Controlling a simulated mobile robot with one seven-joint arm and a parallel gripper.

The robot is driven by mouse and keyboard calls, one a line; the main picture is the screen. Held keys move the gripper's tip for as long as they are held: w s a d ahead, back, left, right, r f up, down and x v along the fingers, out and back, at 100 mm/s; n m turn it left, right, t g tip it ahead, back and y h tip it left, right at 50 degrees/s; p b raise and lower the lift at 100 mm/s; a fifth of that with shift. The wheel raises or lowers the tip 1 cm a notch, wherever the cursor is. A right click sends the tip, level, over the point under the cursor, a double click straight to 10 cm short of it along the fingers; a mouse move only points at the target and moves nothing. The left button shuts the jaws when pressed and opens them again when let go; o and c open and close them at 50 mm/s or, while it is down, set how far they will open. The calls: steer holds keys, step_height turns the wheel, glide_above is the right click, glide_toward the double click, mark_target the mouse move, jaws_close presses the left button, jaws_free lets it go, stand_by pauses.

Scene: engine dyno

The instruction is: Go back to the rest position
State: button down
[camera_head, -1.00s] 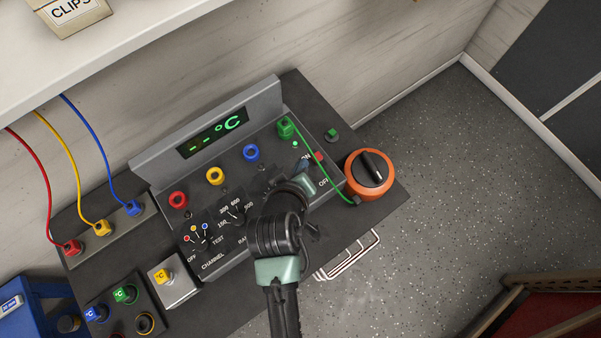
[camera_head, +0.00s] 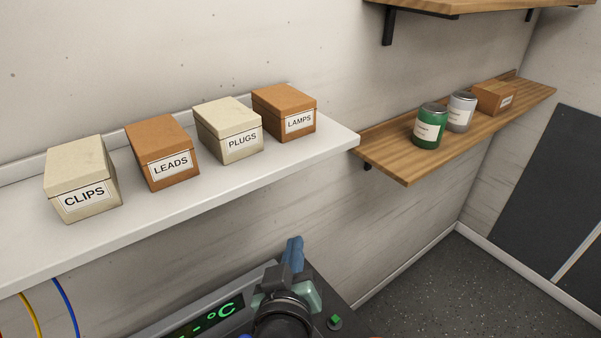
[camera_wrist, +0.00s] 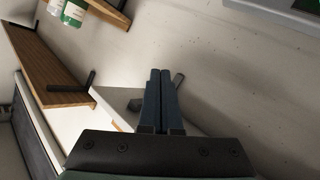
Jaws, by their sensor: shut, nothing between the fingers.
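My gripper (camera_head: 293,252) shows at the bottom of the head view, its blue-grey fingers pointing up in front of the wall, over the back of the instrument with the green °C display (camera_head: 215,315). In the wrist view my gripper (camera_wrist: 160,75) has its two fingers side by side, closed together and empty. Most of the instrument, with its knobs and sockets, is below the head view's lower edge or behind my arm.
A white shelf (camera_head: 150,225) holds boxes labelled CLIPS (camera_head: 82,180), LEADS (camera_head: 162,152), PLUGS (camera_head: 228,130) and LAMPS (camera_head: 285,112). A wooden shelf (camera_head: 400,168) carries a green can (camera_head: 430,128), a grey can (camera_head: 461,112) and a brown box (camera_head: 493,98). Open floor (camera_head: 430,285) lies right.

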steer(key=r+t, duration=0.1)
steer(key=r, duration=0.3)
steer(key=r+m+t+b, duration=0.1)
steer(key=r, duration=0.3)
steer(key=w+r+t, duration=0.1)
steer(key=r, duration=0.2)
steer(key=shift+w+d+r, duration=0.1)
steer(key=shift+d+r, duration=0.05)
steer(key=shift+r, duration=0.25)
steer(key=s+r+m+t+b, duration=0.1)
steer(key=s+r+t, duration=0.2)
steer(key=r, duration=0.5)
steer(key=s+r+m+t+b, duration=0.1)
steer(key=s+r+t, duration=0.2)
steer(key=r, duration=0.6)
steer(key=s+r+m+t+y+b, duration=0.1)
steer(key=s+r+t+b, duration=0.1)
steer(key=s+r, duration=0.4)
step_height(320, 180, up, 3)
steer(key=shift+s+d+f+t, duration=0.2)
steer(key=shift+s+d+t, duration=0.15)
steer(key=shift+t, duration=0.35)
